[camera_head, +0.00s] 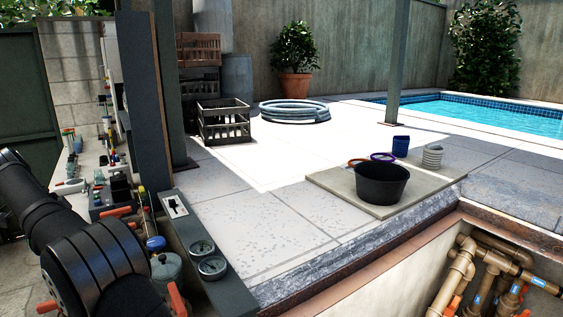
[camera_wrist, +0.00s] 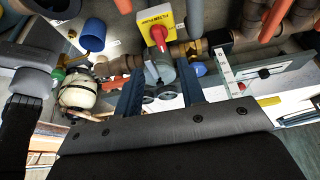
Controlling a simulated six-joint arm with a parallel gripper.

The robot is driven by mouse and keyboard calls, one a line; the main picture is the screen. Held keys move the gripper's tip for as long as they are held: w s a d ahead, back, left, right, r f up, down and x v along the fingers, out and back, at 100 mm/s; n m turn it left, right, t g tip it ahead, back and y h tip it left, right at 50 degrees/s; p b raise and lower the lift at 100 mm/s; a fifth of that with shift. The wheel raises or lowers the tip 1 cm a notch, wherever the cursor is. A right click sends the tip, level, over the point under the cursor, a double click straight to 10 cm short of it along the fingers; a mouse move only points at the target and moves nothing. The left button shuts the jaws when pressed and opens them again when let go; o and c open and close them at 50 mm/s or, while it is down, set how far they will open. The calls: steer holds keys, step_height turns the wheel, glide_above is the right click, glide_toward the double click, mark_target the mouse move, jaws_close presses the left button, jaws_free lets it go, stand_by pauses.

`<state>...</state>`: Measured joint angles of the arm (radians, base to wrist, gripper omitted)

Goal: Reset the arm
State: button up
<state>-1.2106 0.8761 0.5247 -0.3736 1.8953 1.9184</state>
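My arm shows as thick black links at the left of the head view, and its gripper end is out of that picture. In the wrist view my gripper (camera_wrist: 160,82) has its two dark blue fingers spread apart. A yellow-plated valve switch (camera_wrist: 158,32) with a red handle and a grey body shows in line with the gap between them. I see nothing gripped; how far the valve is from the fingertips I cannot tell.
Brown pipes (camera_wrist: 284,20), a blue cup (camera_wrist: 93,35) and a cream tank (camera_wrist: 80,93) crowd the wrist view. In the head view, gauges (camera_head: 212,267) line a ledge. A black tub (camera_head: 381,183) stands on a slab beside the pit. Open paving lies between.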

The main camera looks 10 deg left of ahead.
steer(key=x, duration=0.9)
steer(key=shift+w+f, duration=0.1)
steer(key=shift+f, duration=0.2)
